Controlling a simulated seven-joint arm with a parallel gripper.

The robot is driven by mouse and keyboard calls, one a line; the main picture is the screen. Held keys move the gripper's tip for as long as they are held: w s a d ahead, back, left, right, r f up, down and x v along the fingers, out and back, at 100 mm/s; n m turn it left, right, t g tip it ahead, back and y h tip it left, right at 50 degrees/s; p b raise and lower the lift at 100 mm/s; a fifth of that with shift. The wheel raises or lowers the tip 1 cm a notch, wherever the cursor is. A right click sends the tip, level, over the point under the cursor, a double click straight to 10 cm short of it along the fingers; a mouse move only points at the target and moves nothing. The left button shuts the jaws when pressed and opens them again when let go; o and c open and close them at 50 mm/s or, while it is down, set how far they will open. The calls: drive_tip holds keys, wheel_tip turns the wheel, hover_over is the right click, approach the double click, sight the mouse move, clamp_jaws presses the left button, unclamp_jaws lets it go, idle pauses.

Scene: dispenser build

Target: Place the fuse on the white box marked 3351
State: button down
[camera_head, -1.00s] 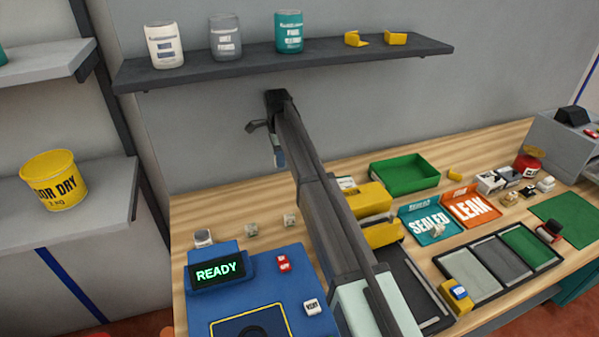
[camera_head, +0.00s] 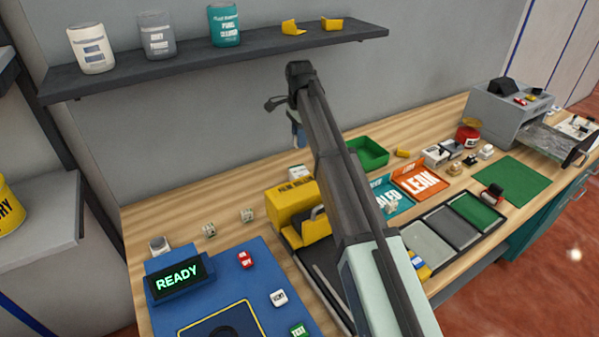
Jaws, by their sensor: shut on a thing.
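My gripper (camera_head: 298,136) hangs at the far end of my arm, in front of the back wall and above the rear of the bench. It is small in the picture, and my arm partly hides it. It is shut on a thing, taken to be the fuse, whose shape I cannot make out. A small white box (camera_head: 297,171) with dark print stands behind the yellow machine, below my gripper and apart from it. Its print is too small to read, so I cannot tell whether it is marked 3351.
The yellow machine (camera_head: 290,203), green tray (camera_head: 368,153), teal tray (camera_head: 388,197) and orange LEAK tray (camera_head: 420,181) stand near my arm. A blue READY unit (camera_head: 235,290) is at front left. A shelf (camera_head: 250,48) with jars runs above.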

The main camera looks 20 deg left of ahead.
sight(299, 171)
drive_tip(key=shift+s+n, duration=0.1)
drive_tip(key=shift+n, duration=0.4)
drive_tip(key=shift+f, duration=5)
drive_tip(key=shift+f, duration=0.2)
drive_tip(key=c, duration=0.9)
unclamp_jaws()
drive_tip(key=shift+c, duration=0.2)
drive_tip(key=shift+r, duration=0.1)
wheel_tip(299, 171, up, 12)
drive_tip(key=shift+r, duration=0.1)
